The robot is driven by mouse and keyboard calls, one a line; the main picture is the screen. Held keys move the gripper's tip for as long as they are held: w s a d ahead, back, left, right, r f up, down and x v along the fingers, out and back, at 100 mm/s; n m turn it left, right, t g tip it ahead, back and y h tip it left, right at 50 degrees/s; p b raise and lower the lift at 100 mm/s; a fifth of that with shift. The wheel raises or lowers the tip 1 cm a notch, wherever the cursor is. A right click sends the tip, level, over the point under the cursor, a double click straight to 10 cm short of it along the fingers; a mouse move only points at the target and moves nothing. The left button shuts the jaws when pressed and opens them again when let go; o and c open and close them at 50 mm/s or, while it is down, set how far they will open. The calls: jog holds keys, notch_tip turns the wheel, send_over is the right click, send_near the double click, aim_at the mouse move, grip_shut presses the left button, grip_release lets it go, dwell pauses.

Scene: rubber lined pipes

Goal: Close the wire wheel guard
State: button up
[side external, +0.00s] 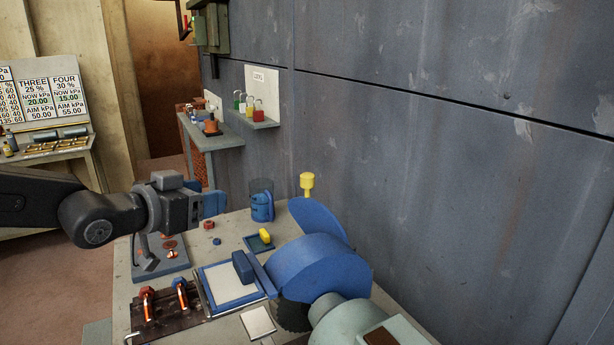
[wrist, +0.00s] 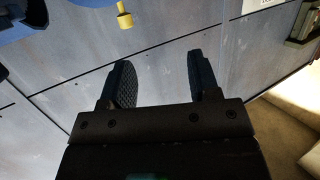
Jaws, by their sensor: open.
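The wire wheel guard is a blue rounded housing (side external: 318,266) over a dark wire wheel (side external: 293,315) on a pale green grinder body (side external: 350,322). A blue flap (side external: 318,220) tilts up behind the housing, with a yellow knob (side external: 307,182) above its upper left end. The knob also shows in the wrist view (wrist: 124,18) at the top, beside a blue edge. My gripper (side external: 213,203) is in the air left of the flap and knob, apart from both. In the wrist view its two dark fingers (wrist: 162,75) are spread with nothing between them.
The bench holds a blue canister (side external: 262,204), a blue-framed tray (side external: 229,290), copper pieces with clamps (side external: 165,305) and a small tray with a yellow block (side external: 264,237). A grey metal wall (side external: 440,160) stands close behind the guard.

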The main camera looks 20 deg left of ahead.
aim_at(302, 178)
jog(key=w+d+h, duration=0.1)
jog(key=w+d, duration=0.3)
jog(key=w, duration=0.1)
jog(key=w+d+f+m+h, duration=0.1)
jog(key=w+d, duration=0.4)
jog(key=w+d+t+h, duration=0.1)
jog(key=w+d, duration=0.3)
jog(key=w, duration=0.2)
jog(key=shift+d+f+m+h, duration=0.2)
jog(key=shift+m+h, duration=0.1)
jog(key=shift+m, duration=0.1)
jog(key=shift+c, duration=0.5)
jog(key=shift+a, duration=0.1)
grip_shut()
